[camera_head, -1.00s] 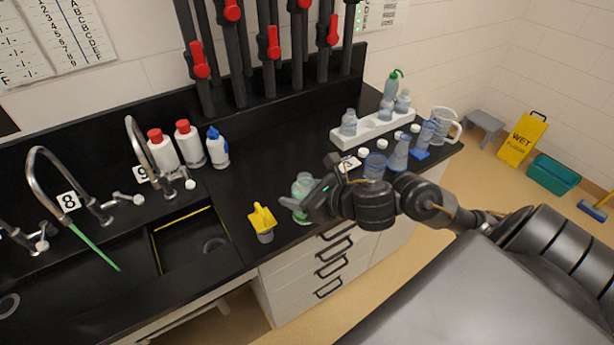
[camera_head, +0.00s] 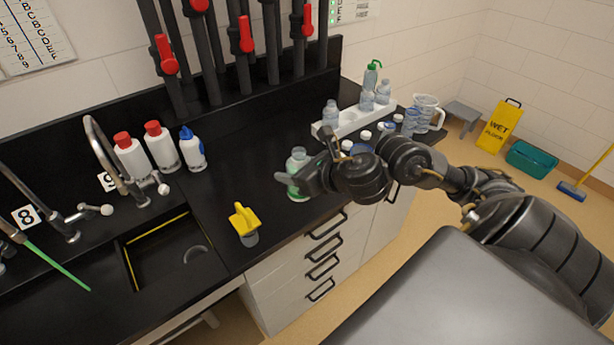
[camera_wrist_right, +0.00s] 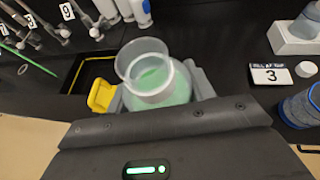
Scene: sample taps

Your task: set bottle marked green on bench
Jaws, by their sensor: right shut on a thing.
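A clear bottle with green contents (camera_head: 297,165) is at the front part of the black bench (camera_head: 262,188). My right gripper (camera_head: 299,182) is shut on this bottle. In the right wrist view the green bottle (camera_wrist_right: 155,75) stands between the fingers, its open round mouth facing the camera. I cannot tell whether its base touches the bench. My left gripper is not in view.
A yellow-topped item (camera_head: 244,222) stands left of the bottle, near the sink (camera_head: 170,248). A white rack (camera_head: 352,122) with bottles and a jug (camera_head: 427,112) are at the right.

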